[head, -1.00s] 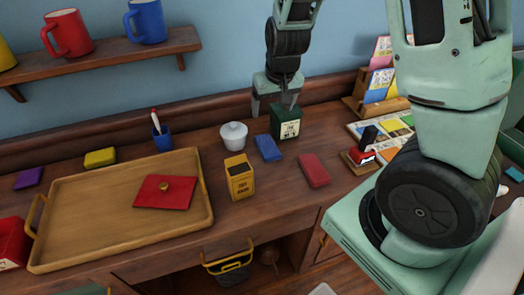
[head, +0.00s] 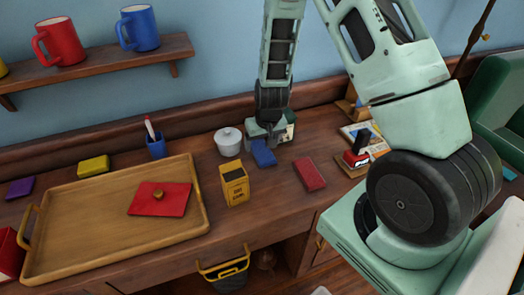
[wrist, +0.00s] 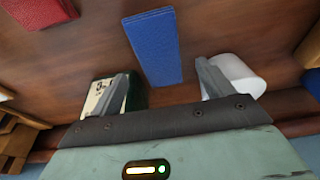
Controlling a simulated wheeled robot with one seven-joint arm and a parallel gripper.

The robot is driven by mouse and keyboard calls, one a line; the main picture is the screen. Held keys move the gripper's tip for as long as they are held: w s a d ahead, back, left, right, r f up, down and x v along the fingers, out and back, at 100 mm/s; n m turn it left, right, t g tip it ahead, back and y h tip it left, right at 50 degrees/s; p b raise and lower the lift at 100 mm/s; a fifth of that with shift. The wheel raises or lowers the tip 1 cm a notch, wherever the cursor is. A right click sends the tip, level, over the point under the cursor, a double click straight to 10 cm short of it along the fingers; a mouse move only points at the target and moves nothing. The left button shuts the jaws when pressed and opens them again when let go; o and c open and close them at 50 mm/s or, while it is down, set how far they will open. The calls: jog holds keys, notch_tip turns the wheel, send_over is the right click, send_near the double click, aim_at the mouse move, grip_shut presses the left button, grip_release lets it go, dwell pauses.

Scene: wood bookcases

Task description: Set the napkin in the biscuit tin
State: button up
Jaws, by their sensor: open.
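My gripper (head: 263,137) is pointing down over the back of the desk, behind a flat blue rectangular piece (head: 264,155). In the wrist view my gripper (wrist: 165,85) is open, and the near end of the blue piece (wrist: 153,45) lies between the fingertips, apart from both. A flat dark red piece (head: 309,173) lies to its right. I cannot tell which piece is the napkin. A red container (head: 10,254) is cut off at the left edge, and a dark green labelled box (head: 290,130) is partly hidden behind my gripper; I cannot tell which is the biscuit tin.
A white lidded pot (head: 228,142) and a yellow box (head: 234,185) stand close left of the blue piece. A wooden tray (head: 75,245) holds a flat red item with a gold knob (head: 160,199). A stamp (head: 357,152) stands right. Front desk centre is clear.

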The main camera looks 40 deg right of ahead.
aim_at(262, 149)
jog(key=shift+x, duration=1.6)
jog(key=shift+s, duration=0.1)
jog(key=c, duration=1.1)
jog(key=shift+c, duration=0.2)
jog(key=shift+r+p, duration=0.1)
jog(key=shift+p, duration=0.2)
